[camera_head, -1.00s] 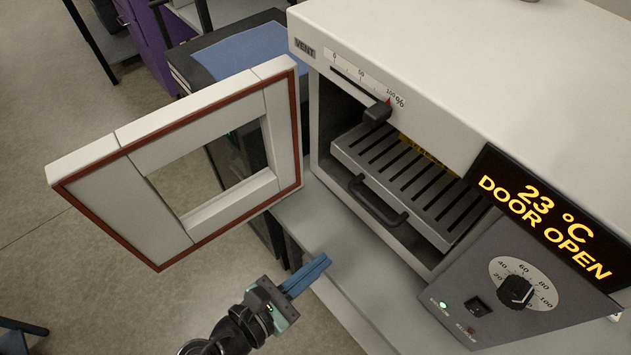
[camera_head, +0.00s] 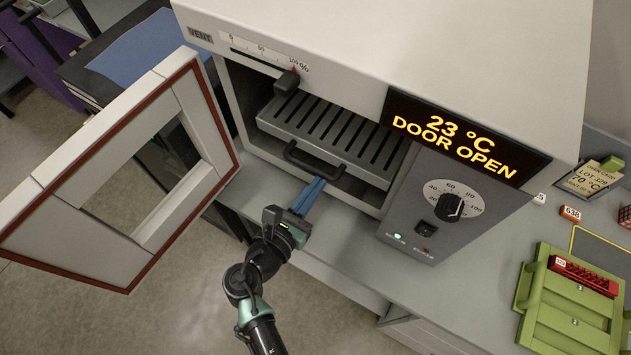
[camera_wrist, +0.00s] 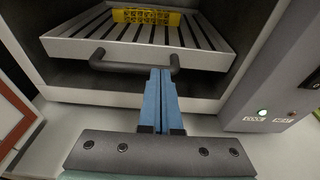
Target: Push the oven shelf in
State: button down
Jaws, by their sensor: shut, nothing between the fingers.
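The oven shelf (camera_head: 325,129) is a grey slotted tray inside the open oven chamber, with a dark bar handle (camera_head: 312,163) on its front. In the wrist view the shelf (camera_wrist: 190,52) shows its front edge and a yellow perforated piece (camera_wrist: 146,16) lying on it. My gripper (camera_head: 318,183) is shut and empty, its blue fingers pointing at the handle. In the wrist view the fingertips (camera_wrist: 159,72) are at the right part of the handle (camera_wrist: 115,67); I cannot tell whether they touch it.
The oven door (camera_head: 120,180) stands open to the left. The control panel (camera_head: 447,208) juts out at the right of the opening. The bench (camera_head: 345,245) is clear in front of the oven.

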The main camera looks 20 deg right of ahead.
aim_at(334, 159)
jog(key=shift+w+d+f, duration=0.1)
jog(key=shift+w+d, duration=0.1)
jog(key=x, duration=0.3)
jog(key=shift+w+d+r, duration=0.3)
jog(key=shift+d+r, duration=0.05)
jog(key=shift+s+r, duration=0.1)
jog(key=shift+r, duration=0.05)
jog(key=shift+d, duration=0.1)
jog(key=shift+r, duration=0.1)
